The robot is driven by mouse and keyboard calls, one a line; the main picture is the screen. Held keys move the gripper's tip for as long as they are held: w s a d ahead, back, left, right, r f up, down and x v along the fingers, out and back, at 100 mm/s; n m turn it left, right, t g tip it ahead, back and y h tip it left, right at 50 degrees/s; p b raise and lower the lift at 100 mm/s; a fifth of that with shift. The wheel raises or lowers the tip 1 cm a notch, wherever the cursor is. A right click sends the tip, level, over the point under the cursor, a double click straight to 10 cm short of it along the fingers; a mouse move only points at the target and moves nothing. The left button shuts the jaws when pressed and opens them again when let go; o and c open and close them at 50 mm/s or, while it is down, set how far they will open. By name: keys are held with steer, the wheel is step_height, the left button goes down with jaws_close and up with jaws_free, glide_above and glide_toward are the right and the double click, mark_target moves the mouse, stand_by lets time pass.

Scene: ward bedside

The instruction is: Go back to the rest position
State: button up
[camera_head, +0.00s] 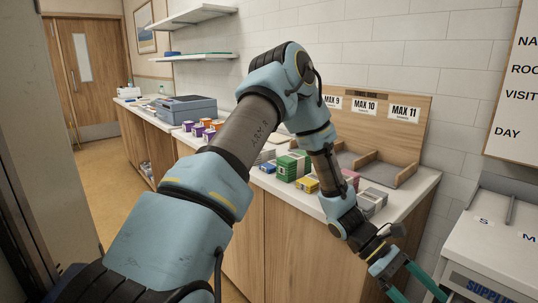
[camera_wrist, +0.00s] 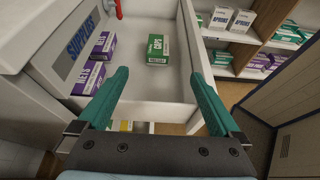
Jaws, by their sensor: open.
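My gripper (camera_head: 413,281) is at the lower right in the head view, beside the white supplies cabinet (camera_head: 485,287). In the wrist view my gripper (camera_wrist: 154,98) shows two green fingers spread wide with nothing between them. An open white drawer (camera_wrist: 128,28) lies ahead of the fingers. A green and white box labelled CAPS (camera_wrist: 158,49) lies in the drawer, apart from the fingers. Purple and white boxes (camera_wrist: 90,78) lie at the drawer's left side. My arm stretches across the middle of the head view, bent at the elbow.
A wooden counter (camera_head: 252,222) runs along the wall with coloured boxes (camera_head: 293,166), a grey device (camera_head: 187,108) and a wooden sorter marked MAX 9 to MAX 11 (camera_head: 410,140). Shelves with boxes (camera_wrist: 240,35) stand beyond the drawer. Open floor (camera_head: 115,190) lies at the left.

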steer(key=w+a+r+m+t+y+b, duration=0.1)
steer(key=w+a+m+t+y, duration=0.1)
steer(key=w+a, duration=0.35)
steer(key=w+a+m+t+y+b, duration=0.1)
steer(key=w+a+t, duration=0.15)
steer(key=a, duration=0.65)
steer(key=w+a+r+m+t+y, duration=0.15)
steer(key=w+a, duration=0.25)
steer(key=a, duration=0.4)
steer(key=w+a+r+m+t+y+b, duration=0.1)
steer(key=a+r+m+t, duration=0.1)
steer(key=a, duration=0.7)
steer(key=w+a+r+m+t+y+b, duration=0.1)
steer(key=a+t, duration=0.3)
steer(key=a, duration=0.5)
steer(key=shift+w+a+r+m+y, duration=0.35)
steer(key=shift+w+r+m+y, duration=0.15)
steer(key=shift+r, duration=0.3)
